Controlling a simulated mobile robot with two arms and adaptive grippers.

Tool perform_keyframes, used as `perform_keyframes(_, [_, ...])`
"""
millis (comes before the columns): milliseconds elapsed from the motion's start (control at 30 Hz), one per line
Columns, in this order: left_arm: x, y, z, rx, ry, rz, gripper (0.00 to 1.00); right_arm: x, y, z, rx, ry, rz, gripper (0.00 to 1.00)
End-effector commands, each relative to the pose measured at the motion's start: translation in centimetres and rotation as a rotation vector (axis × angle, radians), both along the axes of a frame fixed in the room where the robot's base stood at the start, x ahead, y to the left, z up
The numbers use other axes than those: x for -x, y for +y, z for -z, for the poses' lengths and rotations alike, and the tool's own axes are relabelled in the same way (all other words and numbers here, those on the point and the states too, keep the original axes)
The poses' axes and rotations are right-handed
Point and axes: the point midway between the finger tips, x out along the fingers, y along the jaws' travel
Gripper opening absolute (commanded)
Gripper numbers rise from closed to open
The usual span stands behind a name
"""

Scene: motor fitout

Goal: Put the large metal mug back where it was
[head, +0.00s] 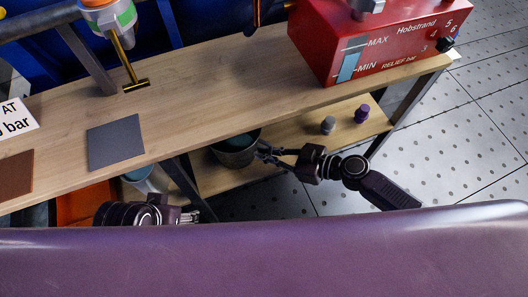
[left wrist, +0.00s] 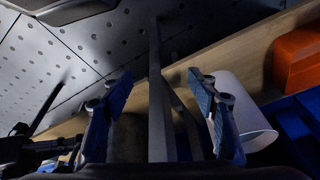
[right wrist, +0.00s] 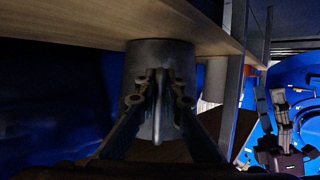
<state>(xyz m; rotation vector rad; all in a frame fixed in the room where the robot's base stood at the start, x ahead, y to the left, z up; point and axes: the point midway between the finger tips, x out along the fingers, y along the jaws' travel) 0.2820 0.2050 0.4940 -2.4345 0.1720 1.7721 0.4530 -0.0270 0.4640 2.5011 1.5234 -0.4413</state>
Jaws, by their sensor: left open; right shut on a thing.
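The large metal mug (head: 236,155) is a dark grey cup at the lower shelf, partly under the front edge of the upper board. My right gripper (head: 262,150) reaches in from the right and is shut on it. In the right wrist view the mug (right wrist: 160,55) is upright, with its handle between the fingers (right wrist: 158,103). I cannot tell whether its base touches the shelf. My left gripper (head: 192,215) is low at the left, partly hidden by my purple body. In the left wrist view its fingers (left wrist: 160,95) are apart and empty.
A white cup (left wrist: 243,110) and an orange bin (left wrist: 297,60) are close to my left gripper. Grey and purple small pieces (head: 328,125) stand on the lower shelf (head: 290,130). A red tank (head: 375,40) and grey mat (head: 116,142) are on the upper board. Shelf legs stand nearby.

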Motion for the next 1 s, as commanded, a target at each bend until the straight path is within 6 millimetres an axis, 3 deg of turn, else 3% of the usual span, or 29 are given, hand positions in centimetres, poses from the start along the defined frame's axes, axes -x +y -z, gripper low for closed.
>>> perform_keyframes(667, [-1.7,-0.5,-0.2,0.014,-0.063,0.005,0.54,-0.1,0.1,0.0,-0.004,-0.002,0.000,0.00])
perform_keyframes(700, [-1.7,-0.5,-0.2,0.014,-0.065,0.005,0.54,0.0,0.0,0.2,0.000,0.001,0.000,0.09])
perform_keyframes(833, [-1.7,-0.5,-0.2,0.014,-0.064,0.005,0.54,0.0,0.0,0.2,0.000,0.001,0.000,0.23])
perform_keyframes(1000, [-1.7,-0.5,-0.2,0.014,-0.064,0.005,0.54,0.0,0.0,0.2,0.000,0.000,0.000,0.25])
